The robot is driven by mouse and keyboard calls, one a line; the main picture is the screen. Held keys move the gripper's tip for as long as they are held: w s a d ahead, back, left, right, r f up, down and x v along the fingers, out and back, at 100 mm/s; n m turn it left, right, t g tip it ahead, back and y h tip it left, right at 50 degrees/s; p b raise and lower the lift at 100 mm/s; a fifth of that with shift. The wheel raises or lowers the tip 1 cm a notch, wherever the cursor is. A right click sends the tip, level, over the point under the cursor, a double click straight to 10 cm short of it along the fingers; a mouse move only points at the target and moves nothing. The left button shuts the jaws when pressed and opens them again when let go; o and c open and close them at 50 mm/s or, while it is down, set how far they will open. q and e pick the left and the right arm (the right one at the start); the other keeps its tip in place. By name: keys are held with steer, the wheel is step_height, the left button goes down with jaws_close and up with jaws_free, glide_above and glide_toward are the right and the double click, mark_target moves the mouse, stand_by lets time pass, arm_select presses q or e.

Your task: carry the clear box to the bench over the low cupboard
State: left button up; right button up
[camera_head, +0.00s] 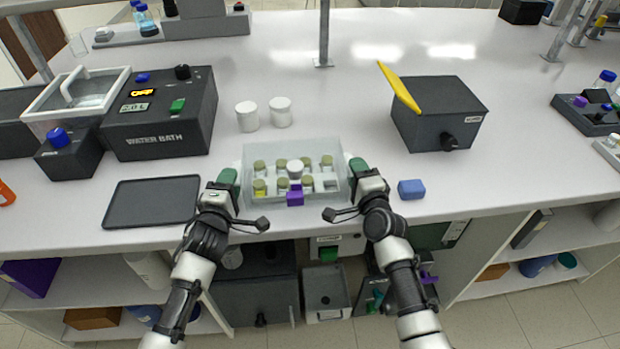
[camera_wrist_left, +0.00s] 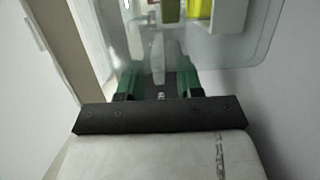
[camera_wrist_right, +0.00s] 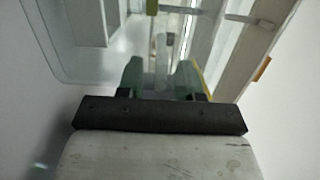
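The clear box (camera_head: 320,199) is at the bench's front edge in the head view, level, with several lidded vials, a white-capped jar (camera_head: 295,169) and a purple clip (camera_head: 295,195) on its front wall. I cannot tell whether its base touches the bench (camera_head: 480,185). My left gripper (camera_head: 229,178) is at its left end and my right gripper (camera_head: 357,166) at its right end. In the wrist views, the green fingers of the left gripper (camera_wrist_left: 158,84) and right gripper (camera_wrist_right: 160,78) stand apart, with a thin clear part of the box between them. Contact is unclear.
A dark tray (camera_head: 152,201) lies left of the box, and a water bath (camera_head: 160,115) stands behind it. Two white jars (camera_head: 264,114) stand behind the box. A blue block (camera_head: 411,189) and a dark grey device (camera_head: 440,112) are to the right. Shelves and cupboards are below.

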arm_select(q)
steer(key=s, duration=0.3)
steer(key=s+a, duration=0.1)
steer(key=s, duration=0.5)
steer(key=shift+s+a, duration=0.2)
steer(key=shift+a, duration=0.2)
steer(key=shift+s, duration=0.3)
arm_select(e)
steer(key=shift+s, duration=0.2)
steer(key=v, duration=1.1)
steer(key=shift+s, duration=0.35)
arm_select(q)
steer(key=shift+s, duration=0.1)
